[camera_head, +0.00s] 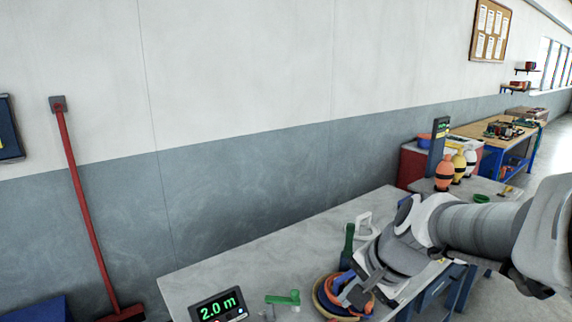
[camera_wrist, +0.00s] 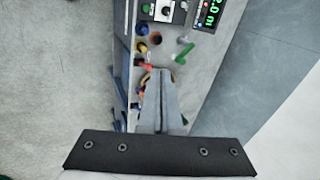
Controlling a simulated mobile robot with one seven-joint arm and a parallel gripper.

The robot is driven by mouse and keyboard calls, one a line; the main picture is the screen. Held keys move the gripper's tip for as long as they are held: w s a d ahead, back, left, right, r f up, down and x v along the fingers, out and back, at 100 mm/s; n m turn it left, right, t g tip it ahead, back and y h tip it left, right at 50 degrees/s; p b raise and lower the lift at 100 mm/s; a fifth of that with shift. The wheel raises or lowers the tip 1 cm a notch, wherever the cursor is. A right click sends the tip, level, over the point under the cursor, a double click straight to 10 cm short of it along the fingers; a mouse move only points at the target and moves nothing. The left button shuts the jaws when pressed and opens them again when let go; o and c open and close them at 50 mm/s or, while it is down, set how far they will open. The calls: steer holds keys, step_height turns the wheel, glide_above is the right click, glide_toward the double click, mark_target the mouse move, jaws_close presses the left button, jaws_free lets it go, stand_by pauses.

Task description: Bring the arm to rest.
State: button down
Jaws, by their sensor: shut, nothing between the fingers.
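My gripper (camera_head: 358,293) is at the lower right of the head view, at the end of my grey and white arm. It hangs over or in front of a round tray or bowl (camera_head: 321,300) with orange and blue things in it. In the wrist view my gripper (camera_wrist: 167,130) points down along the bench, its two fingers together with nothing between them. The fingers hide part of the coloured things behind them. I cannot tell whether the gripper touches the bowl.
A grey bench (camera_head: 245,262) runs along the wall. On it are a display reading 2.0 m (camera_head: 217,307), a green-handled tool (camera_head: 284,298), a green bottle-like thing (camera_head: 348,243) and a white bracket (camera_head: 365,224). Orange, yellow and white floats (camera_head: 444,172) stand farther back. A red broom (camera_head: 85,205) leans at left.

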steer(key=s+d+r+n+h, duration=0.1)
steer(key=s+n, duration=0.4)
steer(key=s, duration=0.1)
steer(key=s+d+r+n+t+h+b, duration=0.1)
steer(key=s+d+n+h, duration=0.1)
steer(key=s+n, duration=0.2)
steer(key=shift+s+r+n, duration=0.25)
steer(key=shift+s+n, duration=0.15)
steer(key=shift+s, duration=1.2)
